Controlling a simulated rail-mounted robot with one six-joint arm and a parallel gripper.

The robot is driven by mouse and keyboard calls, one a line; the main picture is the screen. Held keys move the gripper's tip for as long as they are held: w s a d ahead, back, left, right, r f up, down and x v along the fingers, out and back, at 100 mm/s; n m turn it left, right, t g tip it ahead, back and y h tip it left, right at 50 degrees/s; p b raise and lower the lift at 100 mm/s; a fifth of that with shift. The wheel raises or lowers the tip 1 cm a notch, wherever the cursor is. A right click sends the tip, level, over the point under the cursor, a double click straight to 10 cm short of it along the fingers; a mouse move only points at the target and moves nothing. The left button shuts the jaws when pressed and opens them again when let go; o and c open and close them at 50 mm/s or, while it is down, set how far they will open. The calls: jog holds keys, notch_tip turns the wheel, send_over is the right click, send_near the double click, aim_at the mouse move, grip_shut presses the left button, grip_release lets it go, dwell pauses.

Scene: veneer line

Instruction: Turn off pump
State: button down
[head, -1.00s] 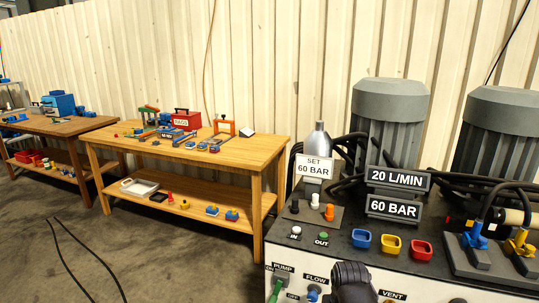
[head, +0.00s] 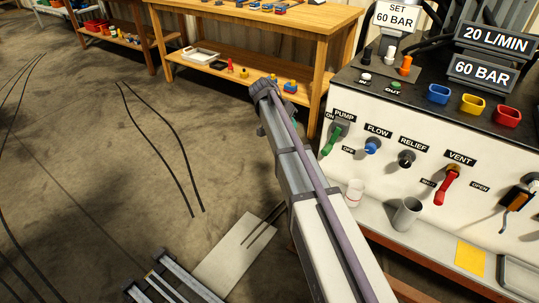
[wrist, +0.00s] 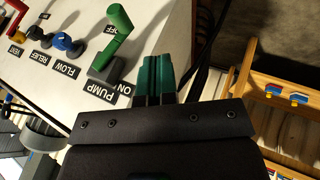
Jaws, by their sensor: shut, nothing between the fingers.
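The pump switch is a green lever (head: 331,141) on a grey mount, under the PUMP label (head: 344,115) at the left end of the white panel. Its handle slants downward in the head view, with ON at its upper left and OFF at its lower right. In the wrist view the green lever (wrist: 119,36) stands left of my gripper (wrist: 154,58), near the OFF label. My gripper's teal fingers are shut and empty, just beside the panel and apart from the lever. In the head view my arm mostly hides the gripper.
A blue FLOW knob (head: 372,146), black RELIEF knob (head: 406,159) and red VENT lever (head: 447,185) sit to the right on the panel. A grey cup (head: 407,214) stands on the ledge below. A wooden bench (head: 250,45) is behind. Cables lie on the floor.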

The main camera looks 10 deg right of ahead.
aim_at(331, 142)
jog(key=s+d+f+m+b, duration=0.1)
jog(key=s+d+f+b, duration=0.3)
jog(key=d+f+b, duration=0.3)
jog(key=shift+s+d+f+m+b, duration=0.2)
jog(key=shift+d+f+m+b, duration=0.25)
jog(key=shift+d, duration=0.6)
jog(key=shift+r, duration=0.15)
jog(key=shift+s+d+f+b, duration=0.6)
jog(key=shift+s+b, duration=0.1)
jog(key=shift+b, duration=0.05)
